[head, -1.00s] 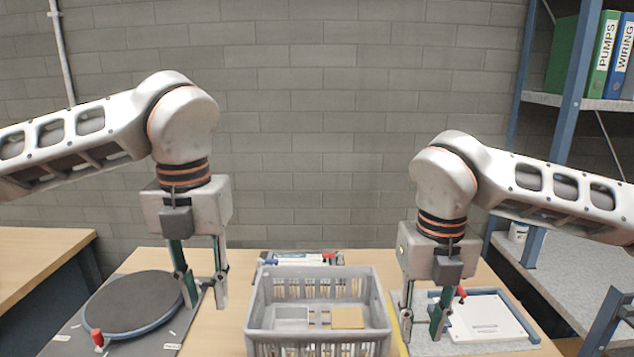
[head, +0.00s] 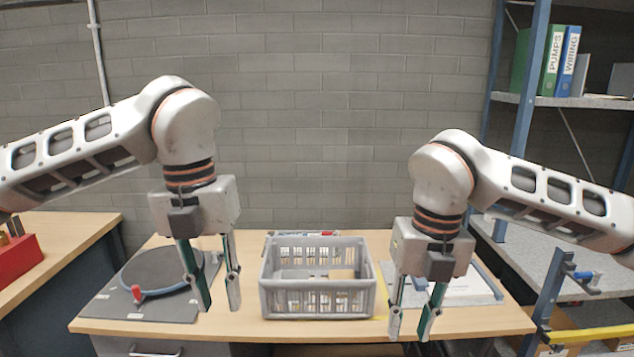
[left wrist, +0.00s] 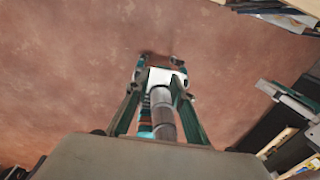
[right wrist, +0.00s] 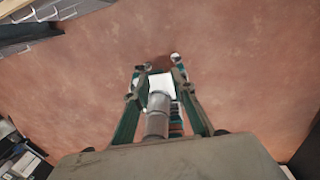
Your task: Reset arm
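My left gripper (head: 221,302) hangs pointing down in the head view, its two fingers apart with nothing seen between them. It shows in front of the left part of the workbench (head: 300,329). My right gripper (head: 409,334) also points down, with its fingers apart and empty in the head view, near the bench's front edge. The left wrist view shows the left fingers (left wrist: 160,68) spread above a reddish floor (left wrist: 70,70). The right wrist view shows the right fingers (right wrist: 156,75) spread above the same floor.
A grey crate (head: 318,300) stands mid-bench between the grippers. A round dark plate (head: 160,268) on a grey mat lies left, and a white board in a blue frame (head: 470,290) lies right. A side table with a red box (head: 18,262) is left; blue-framed shelving (head: 518,110) is right.

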